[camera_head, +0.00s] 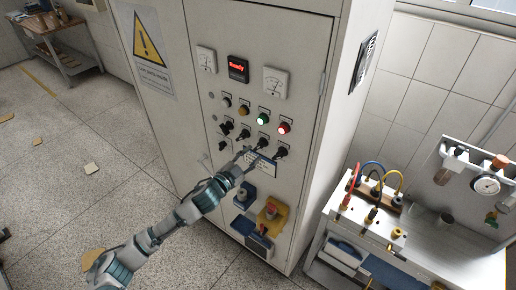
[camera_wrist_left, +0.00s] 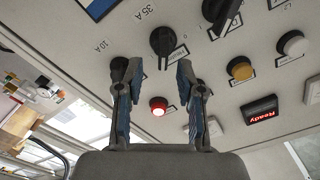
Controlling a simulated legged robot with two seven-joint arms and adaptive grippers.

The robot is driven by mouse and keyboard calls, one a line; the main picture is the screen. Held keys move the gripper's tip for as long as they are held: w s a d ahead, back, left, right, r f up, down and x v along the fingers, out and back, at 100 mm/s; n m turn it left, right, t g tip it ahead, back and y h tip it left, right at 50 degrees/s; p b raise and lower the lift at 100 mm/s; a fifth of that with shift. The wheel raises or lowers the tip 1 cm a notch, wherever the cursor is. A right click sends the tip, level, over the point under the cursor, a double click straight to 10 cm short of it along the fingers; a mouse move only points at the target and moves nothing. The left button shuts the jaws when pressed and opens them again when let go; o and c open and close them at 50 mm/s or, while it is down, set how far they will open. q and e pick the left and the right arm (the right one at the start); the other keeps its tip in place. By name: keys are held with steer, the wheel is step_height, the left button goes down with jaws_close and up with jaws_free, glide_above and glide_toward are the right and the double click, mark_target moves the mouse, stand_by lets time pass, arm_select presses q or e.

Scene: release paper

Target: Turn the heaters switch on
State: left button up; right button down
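In the head view, my left gripper (camera_head: 246,157) is at the panel, just below and left of the two right-hand switches, a switch (camera_head: 263,144) and the end switch (camera_head: 281,152). In the left wrist view, my left gripper (camera_wrist_left: 157,75) has its fingers apart with nothing held. One black switch (camera_wrist_left: 164,40) shows beyond the gap between the fingertips. Another switch (camera_wrist_left: 119,67) is partly hidden behind the left-hand finger. My right gripper is not in view.
Above the switches are a lit green lamp (camera_head: 262,119), a lit red lamp (camera_head: 284,128) and a red "Ready" display (camera_head: 238,68). Below are a blue socket (camera_head: 245,195) and a yellow-backed red button (camera_head: 271,211). A bench with cables (camera_head: 376,190) stands right.

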mark_target(257, 148)
arm_select(q)
steer(key=x, duration=0.3)
steer(key=shift+w+a, duration=0.2)
steer(key=shift+w, duration=0.15)
steer(key=shift+w+d, duration=0.15)
steer(key=shift+w, duration=0.15)
steer(key=shift+d, duration=0.35)
steer(key=c, duration=0.5)
jaws_close()
steer(key=shift+r+m+p, duration=0.1)
steer(key=shift+m+p, duration=0.4)
steer(key=shift+p, duration=0.45)
steer(key=shift+f+m+p, duration=0.25)
steer(key=shift+m+p, duration=0.05)
steer(key=shift+m, duration=0.2)
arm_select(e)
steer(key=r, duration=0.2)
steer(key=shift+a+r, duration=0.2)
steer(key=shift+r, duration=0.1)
